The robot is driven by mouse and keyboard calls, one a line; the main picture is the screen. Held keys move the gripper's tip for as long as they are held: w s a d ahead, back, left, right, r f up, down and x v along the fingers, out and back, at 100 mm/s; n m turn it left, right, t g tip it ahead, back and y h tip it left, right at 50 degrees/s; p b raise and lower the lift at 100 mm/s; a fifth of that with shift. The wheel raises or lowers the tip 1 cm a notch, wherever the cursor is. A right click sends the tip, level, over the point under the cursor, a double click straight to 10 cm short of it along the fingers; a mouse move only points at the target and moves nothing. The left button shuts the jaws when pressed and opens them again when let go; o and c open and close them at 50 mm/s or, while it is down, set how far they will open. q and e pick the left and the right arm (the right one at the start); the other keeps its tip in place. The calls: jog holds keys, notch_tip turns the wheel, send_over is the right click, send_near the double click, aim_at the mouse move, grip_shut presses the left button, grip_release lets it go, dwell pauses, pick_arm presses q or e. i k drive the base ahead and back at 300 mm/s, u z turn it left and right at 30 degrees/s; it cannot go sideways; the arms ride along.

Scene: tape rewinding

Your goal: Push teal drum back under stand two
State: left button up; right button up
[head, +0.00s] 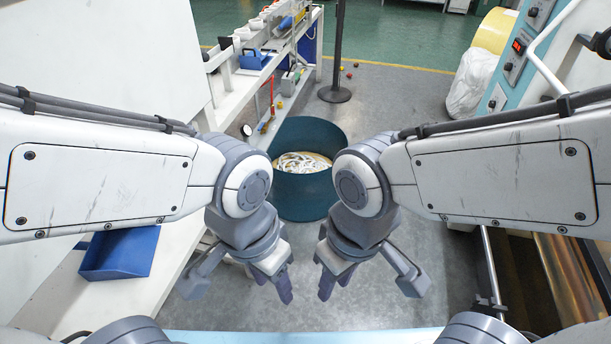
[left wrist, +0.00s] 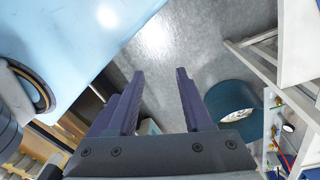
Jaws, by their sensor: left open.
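The teal drum (head: 302,198) stands upright on the grey floor, open at the top, with pale tangled tape-like material inside. It also shows in the left wrist view (left wrist: 222,97). Its sides are partly hidden by my arms in the head view. A white stand (head: 235,105) runs beside the drum on the left; I see no label telling whether it is stand two. The drum sits at the stand's right side, in the open aisle. My left gripper (head: 273,288) is open and empty, nearer than the drum. My right gripper (head: 335,286) appears open and empty beside it.
A black post on a round base (head: 335,93) stands behind the drum. Small red and yellow balls (head: 350,70) lie on the floor nearby. A blue bin (head: 120,252) is at the left. A light-blue machine (head: 520,55) and white bag (head: 472,82) are at the right.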

aim_at(303, 153)
jog(key=z, duration=0.4)
jog(key=i, duration=1.05)
jog(key=z, duration=0.6)
jog(key=i, duration=1.2)
jog(key=u, duration=0.05)
